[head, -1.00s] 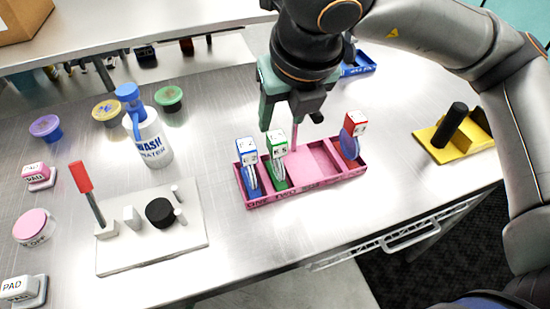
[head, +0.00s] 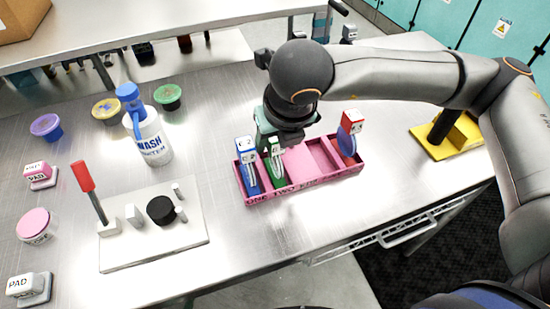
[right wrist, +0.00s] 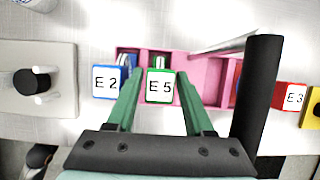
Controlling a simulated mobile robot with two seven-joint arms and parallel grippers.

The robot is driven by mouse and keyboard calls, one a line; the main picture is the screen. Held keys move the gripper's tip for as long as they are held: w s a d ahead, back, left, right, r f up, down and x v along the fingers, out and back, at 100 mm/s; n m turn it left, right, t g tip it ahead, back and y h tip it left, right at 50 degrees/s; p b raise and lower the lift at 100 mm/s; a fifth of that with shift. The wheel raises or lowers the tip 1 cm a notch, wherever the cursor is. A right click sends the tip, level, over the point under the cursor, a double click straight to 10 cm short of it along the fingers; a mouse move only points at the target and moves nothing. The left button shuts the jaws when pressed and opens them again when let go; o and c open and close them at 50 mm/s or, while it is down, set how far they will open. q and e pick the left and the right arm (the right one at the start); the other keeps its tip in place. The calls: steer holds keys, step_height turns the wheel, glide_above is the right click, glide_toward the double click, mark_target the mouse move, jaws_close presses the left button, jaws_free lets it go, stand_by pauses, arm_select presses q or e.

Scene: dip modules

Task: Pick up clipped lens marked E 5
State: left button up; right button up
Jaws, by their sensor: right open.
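The clipped lens marked E 5 (head: 277,175) has a green clip with a white label and stands upright in the pink tray (head: 319,185). In the right wrist view its label (right wrist: 160,86) faces the camera. My right gripper (right wrist: 161,88) has its two green fingers on either side of that label, apart from each other. In the head view the right gripper (head: 276,142) is low over the lens and partly hides its top. My left gripper is not in view.
The blue lens marked E 2 (right wrist: 106,82) stands close on the left. A red lens marked E 3 (right wrist: 291,97) stands at the tray's right end, with empty pink compartments between. A wash bottle (head: 151,140) and a white board (head: 140,252) are left; a yellow holder (head: 466,140) is right.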

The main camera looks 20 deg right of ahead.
jaws_close()
steer(key=shift+r, duration=0.1)
stand_by(0.7)
